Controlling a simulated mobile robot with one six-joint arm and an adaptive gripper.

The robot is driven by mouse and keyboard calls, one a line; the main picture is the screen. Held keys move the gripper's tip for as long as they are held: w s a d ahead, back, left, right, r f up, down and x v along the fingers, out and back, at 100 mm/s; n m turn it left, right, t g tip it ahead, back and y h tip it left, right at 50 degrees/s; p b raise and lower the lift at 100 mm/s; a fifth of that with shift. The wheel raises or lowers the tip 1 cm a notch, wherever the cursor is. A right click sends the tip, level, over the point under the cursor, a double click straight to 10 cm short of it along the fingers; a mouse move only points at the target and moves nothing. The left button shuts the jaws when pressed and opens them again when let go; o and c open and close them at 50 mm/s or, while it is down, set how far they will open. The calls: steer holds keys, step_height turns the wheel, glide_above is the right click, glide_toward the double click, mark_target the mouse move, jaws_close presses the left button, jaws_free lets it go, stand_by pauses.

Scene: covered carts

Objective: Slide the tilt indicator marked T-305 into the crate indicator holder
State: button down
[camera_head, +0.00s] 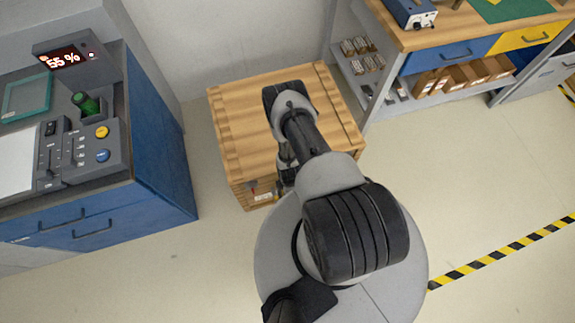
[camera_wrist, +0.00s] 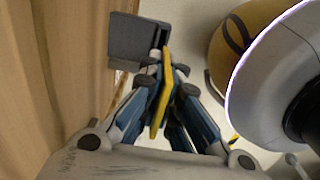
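A wooden crate (camera_head: 236,130) stands on the floor under my arm; its planks fill the left of the wrist view (camera_wrist: 40,80). A dark grey block (camera_wrist: 138,38), seemingly the indicator holder, sits at the crate's edge in the wrist view. My gripper (camera_wrist: 165,85) is shut on a thin yellow plate, seemingly the tilt indicator (camera_wrist: 165,65), seen edge-on. Its marking cannot be read. The plate's far end is close to the block's lower right; I cannot tell whether they touch. In the head view my arm mostly hides the gripper beside the crate's near side.
A blue console cabinet (camera_head: 160,150) with a "55 %" display (camera_head: 68,59) stands at left. A workbench (camera_head: 470,25) with drawers and a lower shelf stands at upper right. Striped floor tape (camera_head: 500,252) runs at lower right. The pale floor between is clear.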

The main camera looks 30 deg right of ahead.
steer(key=shift+f+b, duration=0.1)
steer(key=shift+b, duration=0.2)
step_height(320, 180, down, 6)
steer(key=b, duration=0.5)
steer(key=shift+r, duration=0.2)
steer(key=shift+b, duration=0.65)
stand_by(1.2)
steer(key=shift+f+b, duration=0.45)
steer(key=shift+f, duration=0.6)
steer(key=c, duration=1.7)
jaws_free()
steer(key=shift+r, duration=0.15)
steer(key=shift+r, duration=0.25)
step_height(320, 180, up, 11)
steer(key=shift+r, duration=0.15)
